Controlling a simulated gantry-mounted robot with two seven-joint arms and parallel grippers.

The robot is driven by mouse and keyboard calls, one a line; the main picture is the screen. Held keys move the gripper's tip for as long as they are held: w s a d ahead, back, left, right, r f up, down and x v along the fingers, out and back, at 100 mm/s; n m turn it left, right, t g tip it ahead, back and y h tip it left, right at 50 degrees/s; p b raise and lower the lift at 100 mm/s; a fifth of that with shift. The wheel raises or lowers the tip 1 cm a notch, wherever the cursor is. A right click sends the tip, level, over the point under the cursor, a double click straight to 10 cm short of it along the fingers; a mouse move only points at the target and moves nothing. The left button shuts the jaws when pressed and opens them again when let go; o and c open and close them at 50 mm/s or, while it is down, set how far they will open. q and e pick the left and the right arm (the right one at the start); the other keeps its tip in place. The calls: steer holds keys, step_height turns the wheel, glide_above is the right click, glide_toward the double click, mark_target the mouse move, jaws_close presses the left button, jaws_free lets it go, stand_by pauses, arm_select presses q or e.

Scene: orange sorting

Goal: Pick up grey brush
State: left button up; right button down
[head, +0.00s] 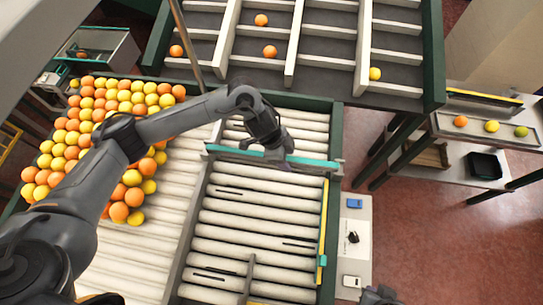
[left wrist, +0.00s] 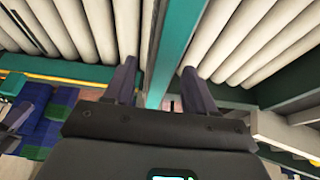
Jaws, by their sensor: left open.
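I cannot make out a grey brush for certain in either view. A small black object (head: 352,237) lies on the white cabinet top (head: 358,255), but it is too small to identify. My left gripper (head: 281,151) is over the far end of the roller conveyor, by the teal crossbar (head: 310,161). In the left wrist view its two fingers (left wrist: 160,86) are apart, with a green beam (left wrist: 176,45) showing between and beyond them. Nothing shows held between the fingers. My right gripper does not show clearly enough to identify.
Oranges and yellow fruit (head: 105,120) crowd the left conveyor, partly behind my left arm. A divided sorting table (head: 335,47) with several fruits stands at the back. A blue item (head: 354,203) and a pale item (head: 351,281) lie on the cabinet. The right-hand floor (head: 440,245) is clear.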

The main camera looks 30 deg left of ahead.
arm_select(q)
jaws_close()
steer(key=shift+r, duration=0.1)
